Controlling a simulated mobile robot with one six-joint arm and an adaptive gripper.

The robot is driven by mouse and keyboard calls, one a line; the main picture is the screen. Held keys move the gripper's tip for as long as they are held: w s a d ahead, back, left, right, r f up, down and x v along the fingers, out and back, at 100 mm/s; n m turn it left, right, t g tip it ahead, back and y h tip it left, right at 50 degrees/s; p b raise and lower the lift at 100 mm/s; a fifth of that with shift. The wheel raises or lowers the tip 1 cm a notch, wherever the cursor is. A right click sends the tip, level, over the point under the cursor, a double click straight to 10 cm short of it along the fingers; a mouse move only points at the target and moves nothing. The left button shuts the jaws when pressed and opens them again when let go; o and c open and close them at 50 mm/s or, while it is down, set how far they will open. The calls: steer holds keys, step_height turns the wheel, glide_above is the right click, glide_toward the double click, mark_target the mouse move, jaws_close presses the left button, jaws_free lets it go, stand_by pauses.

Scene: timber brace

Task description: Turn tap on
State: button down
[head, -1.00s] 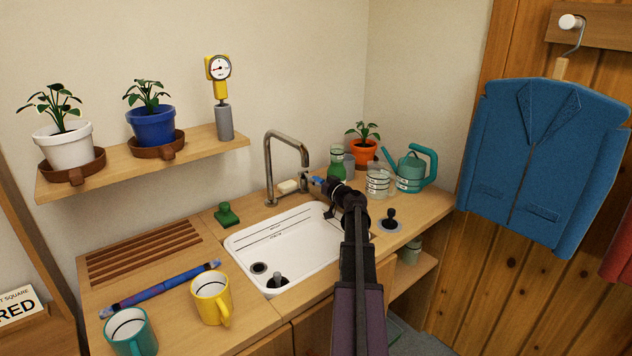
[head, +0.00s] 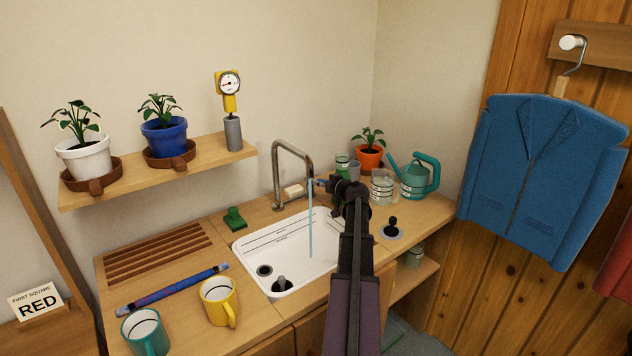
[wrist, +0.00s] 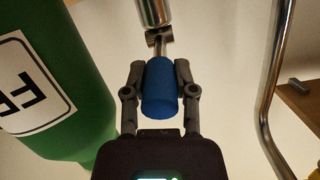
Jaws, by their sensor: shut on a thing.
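The tap has a tall bent metal spout (head: 276,175) behind the white sink (head: 285,245). A thin stream of water (head: 310,225) falls from the spout into the basin. The tap's blue handle (wrist: 160,88) is on a metal stem in the wrist view. My gripper (wrist: 157,85) is shut on it, one finger on each side. In the head view my arm reaches over the right side of the sink and hides most of the handle and my fingers. The spout pipe (wrist: 273,90) also shows at the right of the wrist view.
A green bottle (wrist: 45,90) stands close on the left in the wrist view. Glass jars (head: 382,187) and a teal watering can (head: 418,178) stand right of the tap. A yellow mug (head: 219,300) and a teal mug (head: 145,333) stand on the counter at left.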

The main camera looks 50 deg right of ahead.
stand_by(0.3)
steer(key=c, duration=0.7)
jaws_free()
steer(key=shift+a, duration=0.1)
steer(key=shift+r, duration=0.15)
